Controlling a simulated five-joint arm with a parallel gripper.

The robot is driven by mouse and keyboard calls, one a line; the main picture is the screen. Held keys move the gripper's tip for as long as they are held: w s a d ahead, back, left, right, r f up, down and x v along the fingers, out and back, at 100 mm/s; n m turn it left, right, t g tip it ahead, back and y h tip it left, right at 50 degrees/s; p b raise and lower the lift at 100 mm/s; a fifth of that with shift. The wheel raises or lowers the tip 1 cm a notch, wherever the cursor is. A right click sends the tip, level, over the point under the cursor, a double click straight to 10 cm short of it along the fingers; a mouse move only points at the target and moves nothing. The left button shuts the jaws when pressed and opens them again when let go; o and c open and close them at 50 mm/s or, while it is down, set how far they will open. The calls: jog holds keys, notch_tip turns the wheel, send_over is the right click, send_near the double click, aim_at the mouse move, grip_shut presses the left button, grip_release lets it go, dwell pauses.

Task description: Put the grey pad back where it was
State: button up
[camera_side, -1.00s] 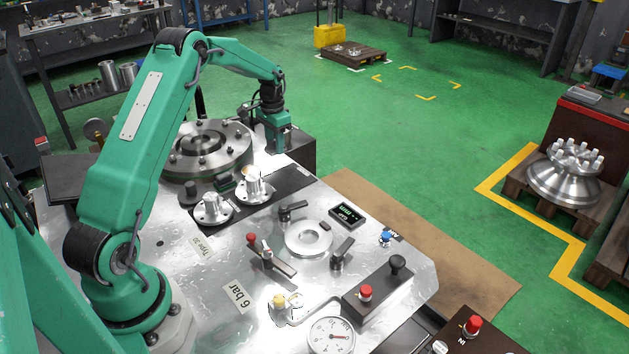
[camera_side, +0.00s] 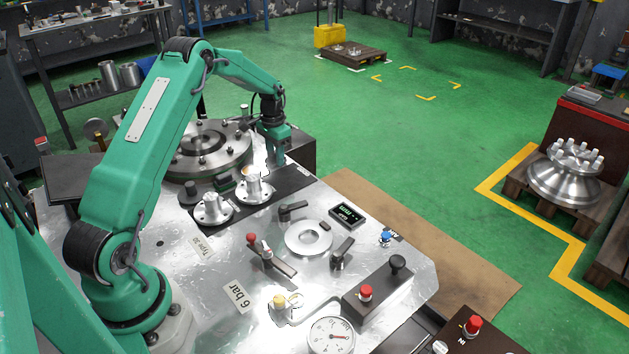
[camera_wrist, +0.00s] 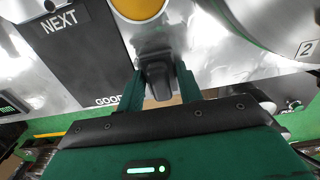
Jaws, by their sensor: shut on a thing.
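In the side view the pad cannot be made out at the gripper. Whether the pad touches the surface below is unclear.
A large round flange (camera_side: 205,146) stands left of my gripper. The flanged parts (camera_side: 213,209) (camera_side: 254,187) stand in front. A silver ring (camera_side: 308,239) with black clamp levers lies nearer. The wrist view shows "NEXT" and "GOOD" labels and a yellow round thing (camera_wrist: 139,7).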

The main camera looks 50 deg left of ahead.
jog(key=shift+f, duration=0.15)
jog(key=o, duration=1)
jog(key=shift+o, duration=0.2)
notch_tip(320, 180, up, 12)
jog(key=shift+r, duration=0.2)
